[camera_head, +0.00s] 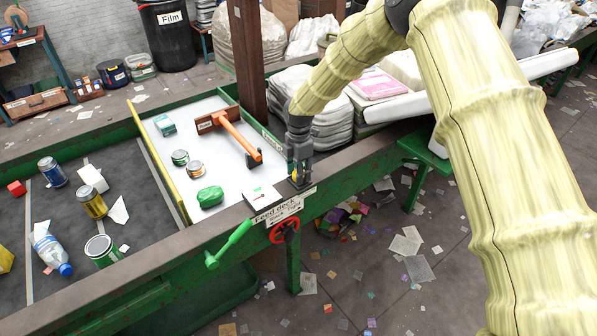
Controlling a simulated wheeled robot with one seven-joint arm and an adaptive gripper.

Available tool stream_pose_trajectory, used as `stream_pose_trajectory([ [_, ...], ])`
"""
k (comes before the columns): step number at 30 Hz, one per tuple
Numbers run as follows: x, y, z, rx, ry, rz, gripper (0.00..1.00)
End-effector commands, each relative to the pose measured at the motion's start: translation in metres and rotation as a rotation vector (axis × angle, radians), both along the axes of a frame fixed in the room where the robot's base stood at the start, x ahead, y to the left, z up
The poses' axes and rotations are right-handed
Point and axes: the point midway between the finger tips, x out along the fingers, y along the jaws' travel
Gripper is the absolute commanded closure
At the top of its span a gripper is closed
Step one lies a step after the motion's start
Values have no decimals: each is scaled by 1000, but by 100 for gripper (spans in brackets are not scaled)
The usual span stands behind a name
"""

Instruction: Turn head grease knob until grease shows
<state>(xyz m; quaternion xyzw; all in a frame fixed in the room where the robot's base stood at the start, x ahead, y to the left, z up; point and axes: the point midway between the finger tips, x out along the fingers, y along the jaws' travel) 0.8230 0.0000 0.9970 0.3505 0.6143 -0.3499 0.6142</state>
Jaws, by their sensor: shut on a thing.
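My gripper (300,176) points down at the green frame's near rail, at the right end of the white feed deck. Its fingers are closed around a small dark part on the rail, which appears to be the head grease knob; the fingers hide most of it. No grease can be made out there at this size. A small white plate (259,198) with a green and red mark lies just left of the gripper.
A green lever (229,243) sticks out from the rail front, near the "Feed deck" label (277,211). An orange-handled tool (240,137), cans and a green lump (209,197) lie on the deck. A brown post (247,60) stands behind. Scraps litter the floor.

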Motion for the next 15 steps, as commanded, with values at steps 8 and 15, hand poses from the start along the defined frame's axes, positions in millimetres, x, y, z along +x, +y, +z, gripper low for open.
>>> stream_pose_trajectory([
  [8, 0, -1, -2, -2, 1, -82, 85],
  [15, 0, -1, -3, -3, 1, -250, 85],
])
